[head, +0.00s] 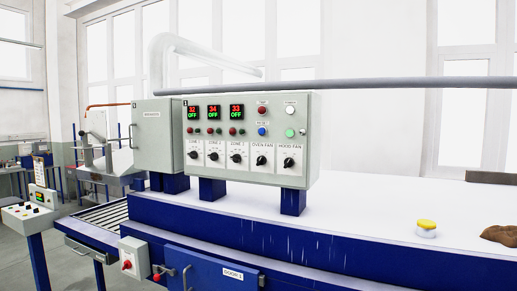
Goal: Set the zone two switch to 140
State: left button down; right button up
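A grey control panel (250,134) stands on blue legs on top of the oven. Its lower row holds black rotary knobs on white plates. The zone two switch (214,156) is the second knob from the left; its dial marks are too small to read. Above it, the zone two display (214,112) shows 34 in red and OFF in green. The zone one knob (193,155) is to its left and the zone three knob (236,157) to its right. Neither of my grippers shows in the head view.
Oven fan (261,160) and hood fan (289,162) knobs sit on the same panel, below coloured buttons. A grey cabinet (158,135) adjoins it on the left. A yellow-topped item (427,228) and a brown item (500,236) lie on the white oven top.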

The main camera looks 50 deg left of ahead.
aim_at(213, 156)
jog(key=u, duration=1.9)
jog(key=i+j+z, duration=0.1)
jog(key=z, duration=0.25)
jog(key=j+z, duration=0.15)
jog(key=z, duration=0.2)
jog(key=i+j+z, duration=0.1)
jog(key=z, duration=0.25)
jog(key=j, duration=0.1)
